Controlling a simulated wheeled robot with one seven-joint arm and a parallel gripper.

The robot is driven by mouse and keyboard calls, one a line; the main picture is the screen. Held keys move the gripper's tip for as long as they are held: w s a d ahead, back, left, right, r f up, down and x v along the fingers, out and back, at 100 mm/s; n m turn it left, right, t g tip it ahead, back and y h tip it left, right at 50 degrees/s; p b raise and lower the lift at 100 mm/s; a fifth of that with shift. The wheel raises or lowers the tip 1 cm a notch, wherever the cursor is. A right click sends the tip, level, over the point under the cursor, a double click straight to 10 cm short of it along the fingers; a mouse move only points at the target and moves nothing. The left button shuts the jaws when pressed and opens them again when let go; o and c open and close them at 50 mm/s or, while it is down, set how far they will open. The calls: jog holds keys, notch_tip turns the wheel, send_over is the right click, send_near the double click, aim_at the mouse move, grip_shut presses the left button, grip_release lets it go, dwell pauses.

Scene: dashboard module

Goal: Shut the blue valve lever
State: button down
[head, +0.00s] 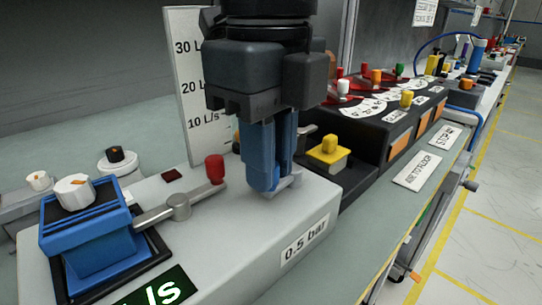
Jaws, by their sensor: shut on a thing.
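My gripper (272,180) points down over the right part of the pale module (215,265), with its blue fingers close together. It is shut on the blue valve lever, and the fingers hide most of the lever. A grey metal part (291,182) shows low beside the fingertips and appears to belong to the lever.
A grey lever with a red knob (215,168) stands left of my gripper, near a blue block (88,230) with a white knob. A white scale board (187,85) stands behind. A yellow button (329,150) and a dark control panel (385,120) are close on the right.

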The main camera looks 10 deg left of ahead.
jog(key=c, duration=1)
grip_release()
jog(key=shift+r+p, duration=0.5)
jog(key=shift+r, duration=3.4)
